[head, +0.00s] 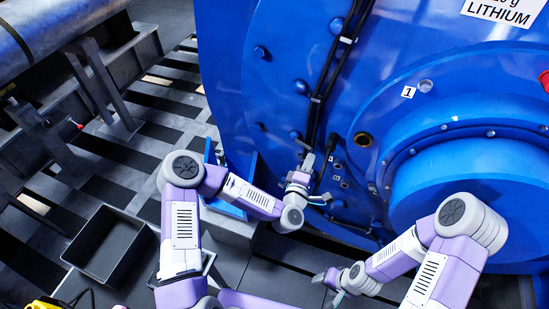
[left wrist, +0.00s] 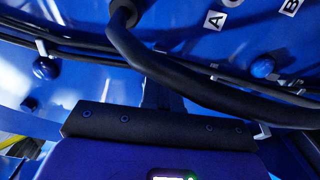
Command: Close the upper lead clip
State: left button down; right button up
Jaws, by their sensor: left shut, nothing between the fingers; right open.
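Black leads (head: 328,75) run down the face of the big blue motor (head: 290,60), held by small clips. One clip (head: 347,40) is high on the run and another (head: 316,98) is lower; I cannot tell whether either is open or shut. My left gripper (head: 306,157) is shut and empty, close to the motor face by the lower end of the leads. In the left wrist view a thick black lead (left wrist: 180,80) crosses in front of the dark gripper (left wrist: 155,100), and a pale clip (left wrist: 262,131) shows beside it. My right gripper (head: 326,283) is open and empty, lower down, away from the motor.
Ports and round bolts (head: 300,87) dot the motor face near the leads. An empty dark tray (head: 110,245) lies at lower left. A large metal pipe (head: 45,30) is at upper left.

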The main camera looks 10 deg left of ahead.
pick_arm(q)
jog(key=shift+w+d+n+y, duration=0.3)
jog(key=shift+w+d+y, duration=0.2)
jog(key=shift+w+d, duration=0.55)
jog(key=shift+s, duration=0.1)
dwell(0.9)
